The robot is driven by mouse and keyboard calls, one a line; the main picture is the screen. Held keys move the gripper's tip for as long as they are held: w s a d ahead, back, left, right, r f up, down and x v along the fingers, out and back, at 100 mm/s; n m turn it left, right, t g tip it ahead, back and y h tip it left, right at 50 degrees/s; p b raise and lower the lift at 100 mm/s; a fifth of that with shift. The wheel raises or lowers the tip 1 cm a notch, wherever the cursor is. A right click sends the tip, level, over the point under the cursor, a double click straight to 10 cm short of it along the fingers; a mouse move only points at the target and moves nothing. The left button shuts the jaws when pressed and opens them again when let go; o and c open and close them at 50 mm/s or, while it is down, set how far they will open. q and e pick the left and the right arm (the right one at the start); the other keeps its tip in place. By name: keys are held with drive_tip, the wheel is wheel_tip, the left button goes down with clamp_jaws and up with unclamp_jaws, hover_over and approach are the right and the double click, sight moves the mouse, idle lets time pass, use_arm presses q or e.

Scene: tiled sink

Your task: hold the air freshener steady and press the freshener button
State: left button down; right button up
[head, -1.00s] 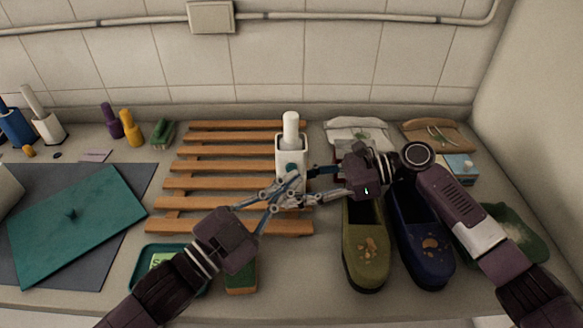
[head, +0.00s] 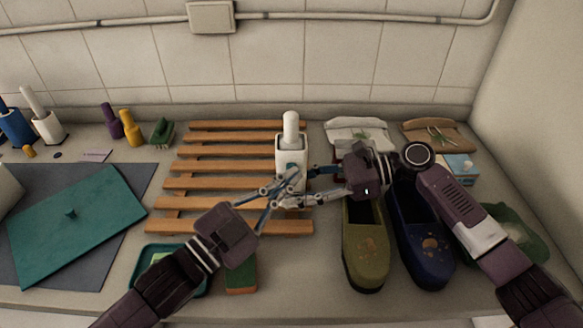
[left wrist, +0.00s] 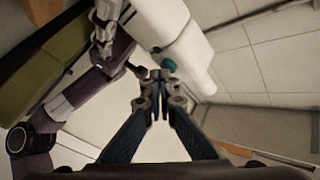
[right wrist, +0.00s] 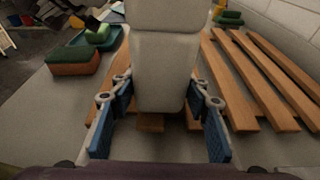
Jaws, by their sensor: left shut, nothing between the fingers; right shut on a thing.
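The air freshener (head: 290,145) is a white bottle with a rounded top, standing upright at the right end of the wooden slats. Its teal button (head: 291,168) faces me; it also shows in the left wrist view (left wrist: 168,66). My right gripper (head: 310,186) is shut on the freshener's lower body from the right; in the right wrist view its fingers flank the white body (right wrist: 162,75). My left gripper (left wrist: 158,76) is shut and empty, its tips right by the button. I cannot tell whether they touch it. The fingers partly hide the freshener's base.
The wooden slat rack (head: 190,184) lies behind my left arm. A green shoe (head: 365,250) and a blue shoe (head: 425,250) lie under my right arm. A teal tray (head: 150,255) and a green-and-orange sponge (head: 241,278) lie at the front. A teal board (head: 85,225) is at left.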

idle(0.3)
use_arm(q)
drive_tip(key=shift+s, duration=0.45)
drive_tip(key=s, duration=0.6)
idle(0.3)
use_arm(e)
drive_tip(key=o, duration=0.9)
drive_tip(key=shift+o, duration=0.2)
